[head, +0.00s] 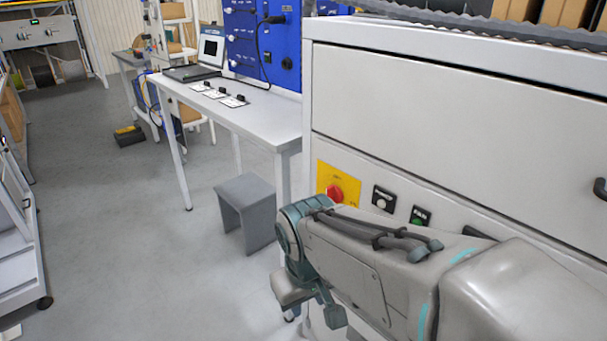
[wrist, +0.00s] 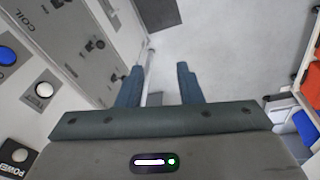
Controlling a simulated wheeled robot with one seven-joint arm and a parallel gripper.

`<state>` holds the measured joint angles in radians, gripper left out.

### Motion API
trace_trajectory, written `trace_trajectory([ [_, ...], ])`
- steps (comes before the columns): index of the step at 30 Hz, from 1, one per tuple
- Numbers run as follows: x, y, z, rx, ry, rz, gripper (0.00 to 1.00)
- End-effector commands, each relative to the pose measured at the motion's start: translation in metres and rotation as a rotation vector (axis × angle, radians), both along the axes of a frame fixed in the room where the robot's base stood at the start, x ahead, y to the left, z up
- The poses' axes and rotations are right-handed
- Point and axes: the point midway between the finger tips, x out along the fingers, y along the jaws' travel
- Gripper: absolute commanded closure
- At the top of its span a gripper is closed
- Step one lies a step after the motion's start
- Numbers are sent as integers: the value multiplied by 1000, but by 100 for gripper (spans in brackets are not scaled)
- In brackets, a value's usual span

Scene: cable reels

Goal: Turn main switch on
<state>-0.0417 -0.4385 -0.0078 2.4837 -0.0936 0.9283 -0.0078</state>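The main switch looks to be the red rotary knob (head: 335,192) on a yellow plate (head: 325,178), on the front of the grey cabinet in the head view. Its knob shows clearly just above my arm. It is not visible in the wrist view. My gripper (wrist: 159,75) is open in the wrist view, with two dark teal fingers apart and nothing between them. It points toward the floor beside the panel, apart from the switch. In the head view my gripper is low in front of the cabinet, partly hidden by my arm.
Right of the switch are a white button (head: 382,200) and a green button (head: 418,216). The wrist view shows a blue button (wrist: 6,56) on the panel at left. A grey stool (head: 245,205) stands beneath the workbench (head: 270,120). Open floor (head: 110,240) lies to the left.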

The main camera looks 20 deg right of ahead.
Motion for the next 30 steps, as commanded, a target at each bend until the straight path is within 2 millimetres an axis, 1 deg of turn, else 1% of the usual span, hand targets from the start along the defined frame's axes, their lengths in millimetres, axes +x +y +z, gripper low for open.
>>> trace_trajectory([
  [2,3,-8,-5,-91,93,102,67],
  [5,11,-27,-11,-247,235,259,67],
  [8,24,-46,-12,-416,384,425,67],
  [11,44,-61,-9,-593,528,589,67],
  [12,54,-66,-8,-666,585,654,67],
  [14,71,-70,-4,-779,665,750,67],
  [15,83,-71,-2,-854,718,813,67],
  [17,103,-70,2,-972,795,901,67],
  [18,116,-67,5,-1049,842,956,67],
  [20,136,-61,8,-1162,905,1031,67],
  [21,148,-56,10,-1234,941,1073,67],
  [24,174,-41,12,-1386,1014,1157,67],
  [27,191,-28,13,-1495,1059,1207,67],
  [30,200,-21,13,-1555,1082,1234,67],
])
